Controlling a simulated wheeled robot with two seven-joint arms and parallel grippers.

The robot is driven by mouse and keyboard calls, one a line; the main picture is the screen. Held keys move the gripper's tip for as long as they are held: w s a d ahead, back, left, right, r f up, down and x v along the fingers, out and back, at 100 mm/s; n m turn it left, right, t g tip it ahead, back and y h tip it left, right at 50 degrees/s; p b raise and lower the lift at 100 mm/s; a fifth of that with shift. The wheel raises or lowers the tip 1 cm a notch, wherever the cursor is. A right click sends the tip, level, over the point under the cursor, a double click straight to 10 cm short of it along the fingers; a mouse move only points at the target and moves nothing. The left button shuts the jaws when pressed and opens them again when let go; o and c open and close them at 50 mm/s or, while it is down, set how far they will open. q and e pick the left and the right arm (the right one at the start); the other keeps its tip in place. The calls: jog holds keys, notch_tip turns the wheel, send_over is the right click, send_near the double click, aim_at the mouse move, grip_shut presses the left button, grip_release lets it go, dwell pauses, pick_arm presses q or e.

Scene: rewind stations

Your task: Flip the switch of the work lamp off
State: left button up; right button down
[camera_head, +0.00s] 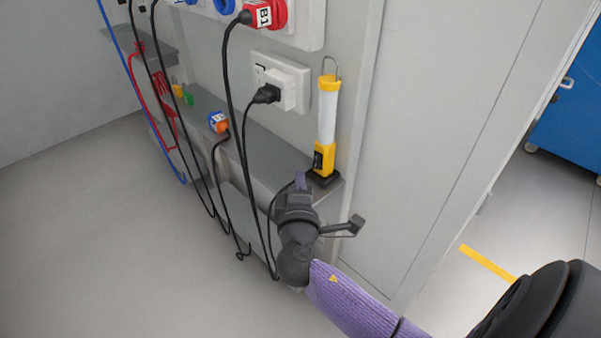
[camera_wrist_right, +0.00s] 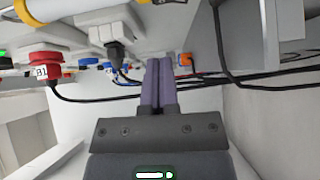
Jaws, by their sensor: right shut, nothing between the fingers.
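The work lamp (camera_head: 327,115) stands upright on a black foot at the right end of the grey ledge, with a hook on top, a pale tube and a yellow body. A small dark part, perhaps its switch (camera_head: 317,160), shows low on the left of the body. I cannot tell whether the tube is lit. My right gripper (camera_head: 300,181) is shut and empty, just left of the lamp's foot, with a gap between. In the right wrist view the closed purple fingers (camera_wrist_right: 160,72) point away, and part of the lamp (camera_wrist_right: 36,10) shows at top left. My left gripper is not in view.
A black plug sits in a white wall socket (camera_head: 282,80) left of the lamp. A red plug (camera_head: 262,14) hangs above. Black cables (camera_head: 238,150) hang near my right gripper. An orange-and-blue connector (camera_head: 219,122) lies on the ledge (camera_head: 255,148). Open floor is at left.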

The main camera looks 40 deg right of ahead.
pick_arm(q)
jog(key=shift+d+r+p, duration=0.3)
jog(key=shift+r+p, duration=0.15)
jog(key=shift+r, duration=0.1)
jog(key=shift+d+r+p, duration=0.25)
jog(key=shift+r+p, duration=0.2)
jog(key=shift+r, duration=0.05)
pick_arm(e)
jog(key=v, duration=0.7)
jog(key=shift+r, duration=0.25)
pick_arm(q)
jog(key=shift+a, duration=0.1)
